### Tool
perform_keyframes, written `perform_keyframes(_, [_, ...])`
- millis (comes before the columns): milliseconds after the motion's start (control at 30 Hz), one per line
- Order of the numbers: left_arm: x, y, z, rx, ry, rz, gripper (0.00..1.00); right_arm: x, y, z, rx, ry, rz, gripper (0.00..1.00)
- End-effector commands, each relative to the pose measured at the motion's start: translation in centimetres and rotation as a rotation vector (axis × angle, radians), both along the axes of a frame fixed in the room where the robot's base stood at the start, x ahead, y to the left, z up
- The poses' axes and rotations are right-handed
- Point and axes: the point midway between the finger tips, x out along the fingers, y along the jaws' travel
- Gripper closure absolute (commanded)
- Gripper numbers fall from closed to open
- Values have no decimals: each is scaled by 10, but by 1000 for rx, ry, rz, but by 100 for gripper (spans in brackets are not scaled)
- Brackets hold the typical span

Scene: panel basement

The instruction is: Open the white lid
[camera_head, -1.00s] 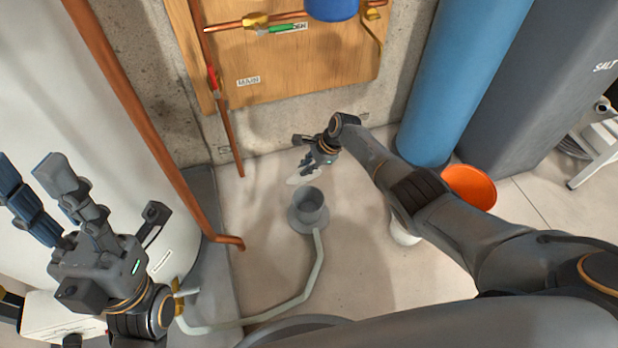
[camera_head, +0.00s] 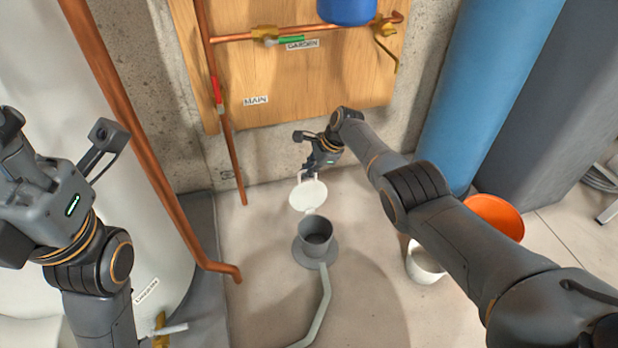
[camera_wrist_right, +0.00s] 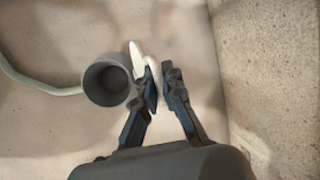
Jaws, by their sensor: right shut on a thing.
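The white lid (camera_head: 308,195) is a round disc, tilted steeply up behind the open grey drain cup (camera_head: 316,238), with a narrow white piece between it and the cup's rim. My right gripper (camera_head: 308,171) is at the lid's upper edge, shut on it. In the right wrist view the lid (camera_wrist_right: 137,58) shows almost edge-on beside the grey cup (camera_wrist_right: 107,82), with white material between the fingers of the right gripper (camera_wrist_right: 160,84). My left gripper (camera_head: 40,190) is raised at the left edge, away from the lid; its fingers are partly cut off.
A pale hose (camera_head: 318,312) runs from the cup along the floor. A copper pipe (camera_head: 160,185) and white tank (camera_head: 100,200) stand left. A white bucket (camera_head: 425,265), orange bucket (camera_head: 497,215) and blue cylinder (camera_head: 490,90) stand right. A wooden panel (camera_head: 300,85) is behind.

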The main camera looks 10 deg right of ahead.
Motion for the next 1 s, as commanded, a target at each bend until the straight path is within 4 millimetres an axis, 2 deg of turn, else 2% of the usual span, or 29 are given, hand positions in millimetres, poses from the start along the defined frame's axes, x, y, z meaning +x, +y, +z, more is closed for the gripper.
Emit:
perform_keyframes(33, [-1, 0, 0, 0, -5, 1, 60, -1, 6, -1, 8, 3, 7, 100])
perform_keyframes(467, [-1, 0, 1, 1, -7, 1, 60, -1, 8, 0, 12, 4, 7, 100])
perform_keyframes(500, [-1, 0, 1, 1, -7, 1, 60, -1, 8, 0, 12, 4, 7, 86])
perform_keyframes(600, [-1, 0, 1, 1, -7, 1, 60, -1, 8, 0, 13, 5, 6, 68])
perform_keyframes(1000, [-2, 0, 1, -1, -9, 1, 60, 0, 8, 1, 14, 4, 6, 68])
